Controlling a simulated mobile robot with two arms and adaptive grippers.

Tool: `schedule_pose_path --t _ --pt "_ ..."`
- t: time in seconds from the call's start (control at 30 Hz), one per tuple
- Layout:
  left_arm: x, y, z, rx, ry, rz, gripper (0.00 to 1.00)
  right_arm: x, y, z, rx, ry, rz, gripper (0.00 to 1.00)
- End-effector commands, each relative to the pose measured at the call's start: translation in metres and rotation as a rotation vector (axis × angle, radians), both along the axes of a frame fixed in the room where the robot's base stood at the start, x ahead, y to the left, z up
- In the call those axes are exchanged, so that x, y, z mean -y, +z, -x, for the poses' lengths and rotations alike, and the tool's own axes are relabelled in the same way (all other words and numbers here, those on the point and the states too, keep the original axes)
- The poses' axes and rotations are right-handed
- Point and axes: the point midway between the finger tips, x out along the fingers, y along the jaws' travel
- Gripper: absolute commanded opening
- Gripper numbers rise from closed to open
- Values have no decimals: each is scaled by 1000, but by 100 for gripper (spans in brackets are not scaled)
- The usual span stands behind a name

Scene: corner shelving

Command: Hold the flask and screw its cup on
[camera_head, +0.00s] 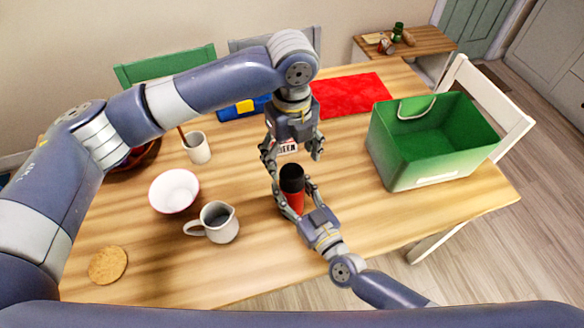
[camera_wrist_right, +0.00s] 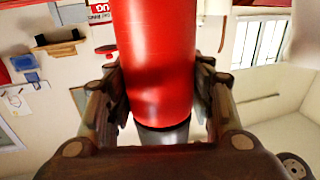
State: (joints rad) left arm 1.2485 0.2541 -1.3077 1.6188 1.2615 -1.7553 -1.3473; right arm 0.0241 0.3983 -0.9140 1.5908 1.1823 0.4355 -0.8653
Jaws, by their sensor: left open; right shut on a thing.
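The flask (camera_head: 294,203) has a red body and stands upright near the middle of the wooden table. A black cup-shaped top (camera_head: 291,178) sits at its upper end; I cannot tell whether it is threaded on. My right gripper (camera_head: 295,192) is shut on the flask body from the front. The right wrist view shows the red flask (camera_wrist_right: 155,60) between its fingers, with a silver band at the lower end. My left gripper (camera_head: 293,158) points down above the black top, open and empty, with its fingers apart on either side.
A white pitcher (camera_head: 217,222) and white bowl (camera_head: 174,190) stand left of the flask, with a cork mat (camera_head: 108,265) nearer the front. A green crate (camera_head: 432,152) stands on the right. A red mat (camera_head: 350,95) lies behind. The table between flask and crate is clear.

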Motion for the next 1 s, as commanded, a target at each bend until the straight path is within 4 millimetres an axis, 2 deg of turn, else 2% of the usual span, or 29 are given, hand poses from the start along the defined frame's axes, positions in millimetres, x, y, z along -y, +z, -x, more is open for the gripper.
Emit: schedule_pose_path --t 0.1,0.23,0.63,0.67,0.73,1.0 --pt "0 23 0 2 -1 0 71 0 0 0 -1 1 1 0" --pt "0 38 0 0 -2 0 71 0 0 0 -1 1 1 0" --pt "0 45 0 0 -1 -1 71 0 0 0 -1 1 0 0" --pt "0 45 0 0 -1 -1 71 0 0 0 -1 1 1 56" --pt "0 45 0 0 -1 -1 71 0 0 0 -1 1 1 72" --pt "0 45 0 0 -1 -1 71 0 0 0 0 0 0 72"
